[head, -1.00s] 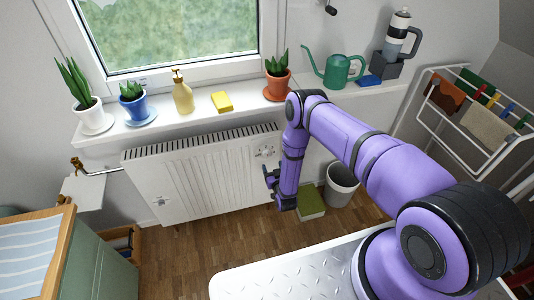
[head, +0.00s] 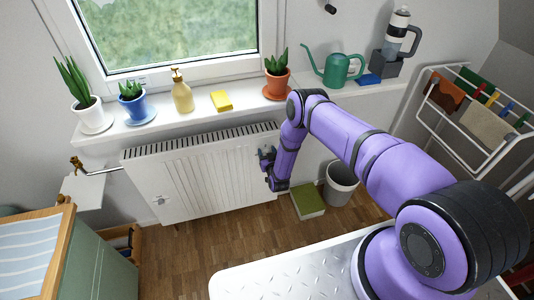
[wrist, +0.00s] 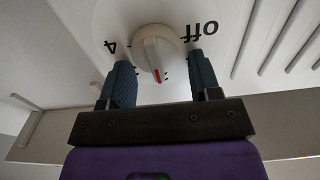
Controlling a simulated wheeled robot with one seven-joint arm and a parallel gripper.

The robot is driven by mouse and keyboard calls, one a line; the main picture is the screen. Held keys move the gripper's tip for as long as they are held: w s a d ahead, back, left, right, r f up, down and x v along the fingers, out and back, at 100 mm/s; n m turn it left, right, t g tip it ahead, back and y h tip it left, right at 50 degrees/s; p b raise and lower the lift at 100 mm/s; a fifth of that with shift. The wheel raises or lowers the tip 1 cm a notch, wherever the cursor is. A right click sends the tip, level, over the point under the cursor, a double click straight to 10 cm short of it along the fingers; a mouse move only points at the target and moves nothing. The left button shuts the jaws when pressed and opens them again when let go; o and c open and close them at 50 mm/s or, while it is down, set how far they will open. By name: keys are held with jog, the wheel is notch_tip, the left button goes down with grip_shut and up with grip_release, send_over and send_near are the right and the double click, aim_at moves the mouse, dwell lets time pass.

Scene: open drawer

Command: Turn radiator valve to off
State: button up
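The radiator valve knob (wrist: 152,45) is round and white with a red pointer line. It sits on a white round plate marked "4" at its left and "off" at its right in the wrist view. The red line points down in that picture, towards my gripper, between the two marks. My gripper (wrist: 160,62) is open, with one dark blue finger on each side of the knob and a visible gap to it. In the head view my gripper (head: 266,154) is at the right end of the white radiator (head: 205,175) and hides the knob.
The windowsill (head: 150,131) above holds several potted plants, a soap bottle (head: 181,92), a yellow sponge (head: 221,100) and a green watering can (head: 336,68). A bin (head: 340,184) and a green-topped box (head: 307,200) stand on the floor, right of the radiator.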

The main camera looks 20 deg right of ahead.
jog(key=c, duration=0.6)
jog(key=shift+a+n, duration=0.1)
jog(key=shift+n, duration=0.2)
jog(key=n, duration=0.3)
jog(key=shift+a, duration=0.35)
jog(key=n, duration=0.5)
jog(key=shift+a+f, duration=0.25)
jog(key=shift+a, duration=0.05)
jog(key=n, duration=0.3)
jog(key=f+n, duration=0.1)
jog(key=n, duration=0.7)
jog(key=shift+a+f, duration=0.25)
jog(key=shift+f, duration=0.15)
jog(key=shift+n, duration=0.3)
